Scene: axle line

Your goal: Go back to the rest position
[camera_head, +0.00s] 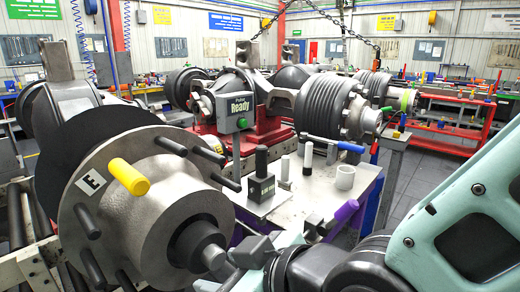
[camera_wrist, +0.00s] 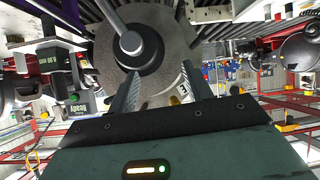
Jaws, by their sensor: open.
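My teal arm (camera_head: 450,215) reaches in from the right in the head view, with its dark wrist low in the middle. My gripper (camera_wrist: 160,72) shows in the wrist view with two grey fingers apart and nothing between them. Beyond the fingers is the large grey wheel hub (camera_wrist: 165,95) with its dark centre shaft. The same hub (camera_head: 140,195) fills the left of the head view, marked "E", with several dark studs and a yellow sleeve (camera_head: 128,176) on one. I cannot tell the exact gap between fingers and hub.
A small table (camera_head: 310,195) right of the hub bears a black block with a post (camera_head: 261,178), a white cup (camera_head: 345,177), light cylinders and a blue-handled tool (camera_head: 335,142). A "Ready" box (camera_head: 238,109) and ribbed drums (camera_head: 325,95) stand behind. Chains (camera_head: 345,20) hang above.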

